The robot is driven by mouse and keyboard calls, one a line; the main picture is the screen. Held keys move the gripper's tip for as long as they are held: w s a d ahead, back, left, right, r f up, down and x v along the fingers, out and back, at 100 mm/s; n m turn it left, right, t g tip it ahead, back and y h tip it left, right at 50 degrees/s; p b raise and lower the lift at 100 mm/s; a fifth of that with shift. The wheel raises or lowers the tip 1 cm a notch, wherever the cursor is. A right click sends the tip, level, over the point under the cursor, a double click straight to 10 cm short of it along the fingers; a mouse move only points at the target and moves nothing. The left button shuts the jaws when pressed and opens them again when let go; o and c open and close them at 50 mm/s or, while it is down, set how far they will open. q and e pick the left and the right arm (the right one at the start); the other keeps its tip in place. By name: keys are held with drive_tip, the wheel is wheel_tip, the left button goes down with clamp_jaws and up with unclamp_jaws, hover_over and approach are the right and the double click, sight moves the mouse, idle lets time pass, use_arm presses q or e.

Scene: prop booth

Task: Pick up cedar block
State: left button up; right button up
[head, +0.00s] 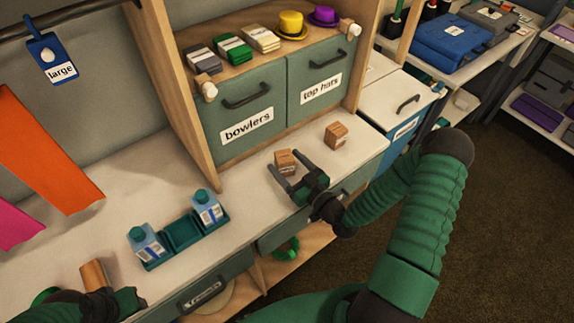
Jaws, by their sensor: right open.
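Two small wooden blocks with dark markings stand on the white counter below the bowlers and top hats bins. The left block (285,161) is at the fingers of my right gripper (286,166); the right block (336,134) stands apart, farther right. I cannot tell which one is cedar. My right gripper is open, its two fingers pointing at the left block, one toward each side of it. Whether they touch it is unclear. My left arm's dark end (85,303) shows at the bottom left; its fingers cannot be made out.
A teal tray (183,233) with two blue-capped bottles stands left of the right gripper. A brown piece (95,275) lies by my left arm. A wooden shelf post (180,95) and the bins (239,112) rise behind the blocks. The counter between tray and blocks is clear.

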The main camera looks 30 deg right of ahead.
drive_tip(key=shift+w, duration=0.35)
drive_tip(key=shift+d+f, duration=0.2)
drive_tip(key=shift+d, duration=0.2)
drive_tip(key=shift+c, duration=0.2)
drive_tip(key=shift+d, duration=0.3)
drive_tip(key=c, duration=0.5)
drive_tip(key=shift+a, duration=0.45)
drive_tip(key=c, duration=0.9)
drive_tip(key=shift+r, duration=0.1)
clamp_jaws()
drive_tip(key=shift+d, duration=0.15)
